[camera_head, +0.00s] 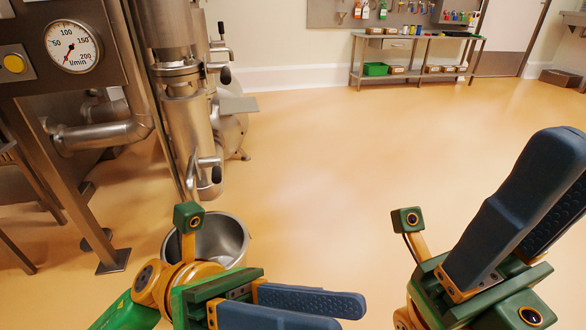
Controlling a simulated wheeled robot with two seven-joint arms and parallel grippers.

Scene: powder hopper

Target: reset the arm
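My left gripper (350,316) is at the bottom centre of the head view, with its two dark blue fingers pointing right. The ribbed inner pad of the far finger shows, and the fingers stand apart with nothing between them. My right gripper (574,165) is at the right edge, with its blue fingers pointing up and to the right. A ribbed pad shows behind the near finger, and I see nothing held. The near finger hides part of the gap. The lower edge of the picture cuts off both arms.
A steel bucket (226,239) stands on the floor just behind my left wrist. Steel hopper piping (187,120) and a frame with a dial gauge (72,46) stand at the left. A steel bench (425,38) is far back. The middle floor (330,150) is clear.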

